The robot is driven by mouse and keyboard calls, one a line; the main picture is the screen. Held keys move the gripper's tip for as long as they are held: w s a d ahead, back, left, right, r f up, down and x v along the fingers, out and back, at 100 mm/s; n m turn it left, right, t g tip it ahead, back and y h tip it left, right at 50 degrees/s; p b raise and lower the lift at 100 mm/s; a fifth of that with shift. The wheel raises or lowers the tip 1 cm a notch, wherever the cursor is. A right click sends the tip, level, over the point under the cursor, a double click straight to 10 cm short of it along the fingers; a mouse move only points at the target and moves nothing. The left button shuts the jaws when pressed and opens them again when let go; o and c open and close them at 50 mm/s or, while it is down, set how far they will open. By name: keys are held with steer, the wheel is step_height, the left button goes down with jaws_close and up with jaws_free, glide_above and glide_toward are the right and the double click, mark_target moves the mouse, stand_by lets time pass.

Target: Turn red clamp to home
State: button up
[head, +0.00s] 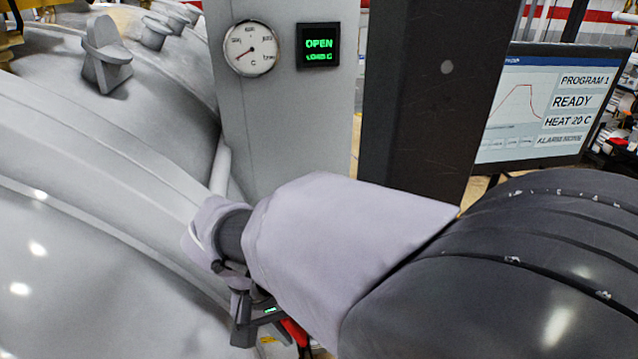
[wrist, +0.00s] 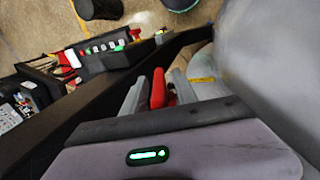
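The red clamp (wrist: 158,90) shows in the wrist view as a short red piece between the two grey fingers of my gripper (wrist: 158,94). The fingers stand apart, one on each side of the red piece. I cannot tell whether they touch it. In the head view, a small part of the red clamp (head: 295,331) shows at the bottom, partly hidden by my gripper (head: 262,335) and arm. The clamp's base and angle are hidden.
The large grey furnace body (head: 100,180) fills the left. A panel (head: 285,120) with a round gauge and a display reading OPEN stands behind my arm. A dark post (head: 420,100) and a monitor (head: 540,105) reading READY are at right.

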steer(key=shift+f, duration=0.1)
steer(key=shift+s, duration=0.1)
steer(key=shift+c, duration=1.3)
jaws_close()
